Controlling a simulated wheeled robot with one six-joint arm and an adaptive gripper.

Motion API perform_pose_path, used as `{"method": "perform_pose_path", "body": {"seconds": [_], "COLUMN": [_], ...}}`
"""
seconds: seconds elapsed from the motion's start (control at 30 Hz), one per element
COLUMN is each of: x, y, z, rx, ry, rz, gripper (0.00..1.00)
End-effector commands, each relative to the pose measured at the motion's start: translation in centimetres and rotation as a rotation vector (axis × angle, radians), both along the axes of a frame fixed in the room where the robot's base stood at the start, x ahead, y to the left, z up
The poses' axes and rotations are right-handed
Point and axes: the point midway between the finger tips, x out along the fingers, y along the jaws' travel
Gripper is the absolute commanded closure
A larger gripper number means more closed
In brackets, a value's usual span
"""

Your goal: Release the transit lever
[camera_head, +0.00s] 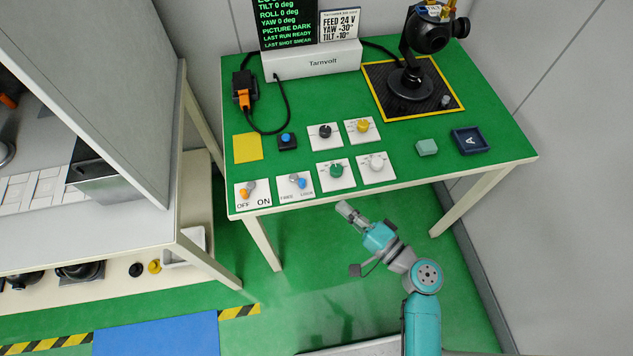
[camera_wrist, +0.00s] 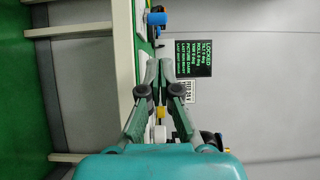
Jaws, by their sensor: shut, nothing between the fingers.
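A white plate (camera_head: 283,187) at the front edge of the green table carries a lever with a blue knob (camera_head: 301,183). Its labels are small and seem to read FREE at left and LOCK at right; the knob lies toward the right one. My gripper (camera_head: 343,207) is shut and empty, in front of the table's edge, right of this lever and apart from it. In the wrist view the fingertips (camera_wrist: 157,68) are together, and a blue knob (camera_wrist: 157,18) shows beyond them near the top.
An orange OFF/ON lever (camera_head: 245,193) sits just left, and a green dial (camera_head: 336,170) and a white dial (camera_head: 376,162) to the right. The screen (camera_wrist: 190,57) appears to read LOCKED. The black gimbal camera (camera_head: 427,32) stands at the back right. Floor before the table is clear.

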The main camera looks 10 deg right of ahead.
Motion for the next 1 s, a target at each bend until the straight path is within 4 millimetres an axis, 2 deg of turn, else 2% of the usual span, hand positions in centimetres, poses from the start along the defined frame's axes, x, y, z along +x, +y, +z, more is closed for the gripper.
{"method": "perform_pose_path", "body": {"seconds": [0.3,0.47,1.0], "x": [0.1,0.8,7.1], "y": [0.1,0.6,4.9], "z": [0.0,0.0,0.0], "rx": [-0.001,-0.003,-0.004], "ry": [0.0,-0.001,-0.001], "rz": [0.0,0.002,0.001], "gripper": [1.0,1.0,1.0]}}
